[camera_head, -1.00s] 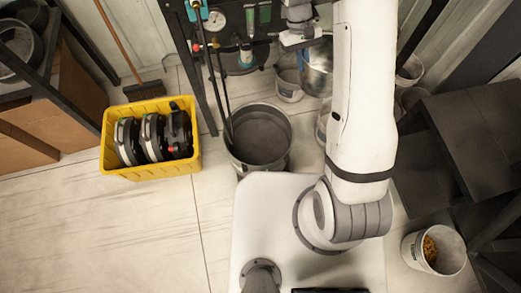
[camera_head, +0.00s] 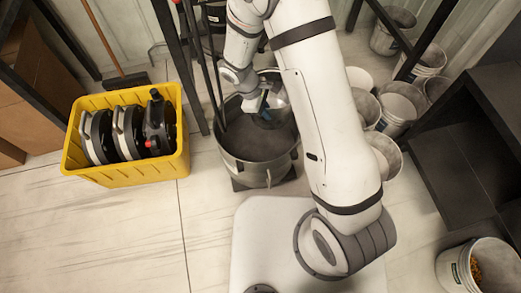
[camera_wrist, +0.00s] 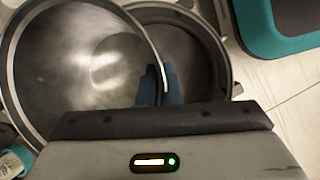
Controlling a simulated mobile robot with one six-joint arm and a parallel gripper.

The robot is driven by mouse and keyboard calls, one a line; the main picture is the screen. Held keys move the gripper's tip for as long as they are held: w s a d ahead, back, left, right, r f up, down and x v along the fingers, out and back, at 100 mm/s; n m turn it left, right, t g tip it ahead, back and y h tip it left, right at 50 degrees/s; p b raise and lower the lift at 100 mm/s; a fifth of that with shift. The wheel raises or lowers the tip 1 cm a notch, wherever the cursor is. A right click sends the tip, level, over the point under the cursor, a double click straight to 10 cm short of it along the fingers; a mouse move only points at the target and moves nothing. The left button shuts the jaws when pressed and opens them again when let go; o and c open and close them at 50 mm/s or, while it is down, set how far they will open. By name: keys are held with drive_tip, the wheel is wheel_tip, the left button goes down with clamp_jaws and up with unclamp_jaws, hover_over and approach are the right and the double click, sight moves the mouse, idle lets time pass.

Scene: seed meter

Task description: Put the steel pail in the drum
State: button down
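The steel pail (camera_head: 276,92) is shiny metal and hangs over the back part of the drum's mouth in the head view. In the wrist view the pail (camera_wrist: 85,65) fills the left side, its round rim close to the camera. My gripper (camera_head: 262,108) appears shut on the pail's rim, with blue fingertips (camera_wrist: 156,86) at the wall. The drum (camera_head: 250,172) is a dark grey open cylinder on the floor. Its rim (camera_wrist: 222,50) shows behind the pail in the wrist view. How far the pail reaches into the drum cannot be told.
A yellow crate (camera_head: 128,176) with several dark discs stands left of the drum. Several white buckets (camera_head: 398,104) stand to the right, near dark shelving (camera_head: 440,165). Dark posts and hoses rise close behind the drum. Floor at the lower left is clear.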

wheel_tip(320, 180, down, 18)
drive_tip(key=s+a+n+t+b, duration=0.1)
drive_tip(key=s+a+n+b, duration=0.1)
drive_tip(key=b, duration=0.8)
drive_tip(key=shift+s+a+n, duration=0.15)
drive_tip(key=shift+a+n, duration=0.25)
drive_tip(key=shift+n, duration=0.1)
drive_tip(key=shift+f, duration=0.1)
drive_tip(key=shift+f, duration=0.2)
drive_tip(key=c, duration=1.6)
unclamp_jaws()
drive_tip(key=shift+r, duration=0.1)
